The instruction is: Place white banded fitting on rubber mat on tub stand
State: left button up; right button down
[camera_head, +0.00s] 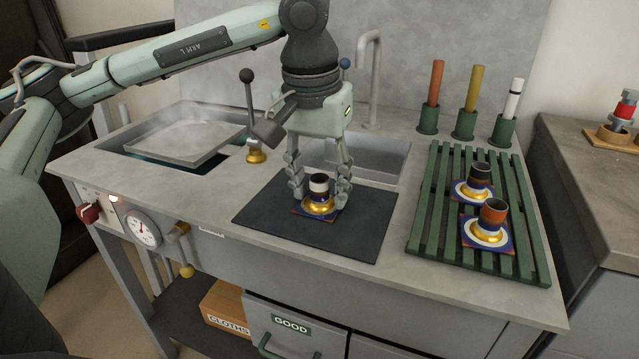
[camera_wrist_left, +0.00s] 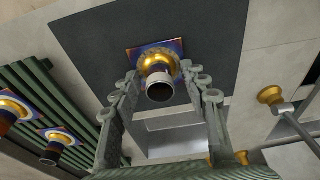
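The white banded fitting (camera_head: 319,187) has a dark top, a white band and a gold foot. It stands upright on a blue-and-orange square plate on the dark rubber mat (camera_head: 355,235). My left gripper (camera_head: 319,198) is open, pointing down, with one finger on each side of the fitting. In the left wrist view the fitting (camera_wrist_left: 158,78) lies between the spread fingertips (camera_wrist_left: 161,80), with gaps visible on both sides. I cannot tell for sure which thing is the tub stand. My right gripper is not in view.
A green slatted rack (camera_head: 428,232) at right holds a dark-banded fitting (camera_head: 479,176) and an orange-banded fitting (camera_head: 493,213). Behind it, orange, yellow and white rods stand in green holders. A steaming tub (camera_head: 185,140), a lever (camera_head: 248,95) and a sink (camera_head: 375,155) are also on the counter.

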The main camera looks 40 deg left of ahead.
aim_at(316, 183)
pick_arm(q)
jog(key=shift+r, duration=0.5)
jog(key=r, duration=0.3)
jog(key=s+r, duration=0.1)
jog(key=r, duration=0.1)
jog(key=r+p, duration=0.1)
jog(key=r, duration=0.2)
jog(key=shift+s+d+r, duration=0.15)
jog(key=shift+d+r, duration=0.05)
jog(key=shift+r, duration=0.15)
jog(key=r, duration=0.1)
jog(key=r+p, duration=0.1)
jog(key=shift+s+r, duration=0.2)
jog(key=shift+r, duration=0.1)
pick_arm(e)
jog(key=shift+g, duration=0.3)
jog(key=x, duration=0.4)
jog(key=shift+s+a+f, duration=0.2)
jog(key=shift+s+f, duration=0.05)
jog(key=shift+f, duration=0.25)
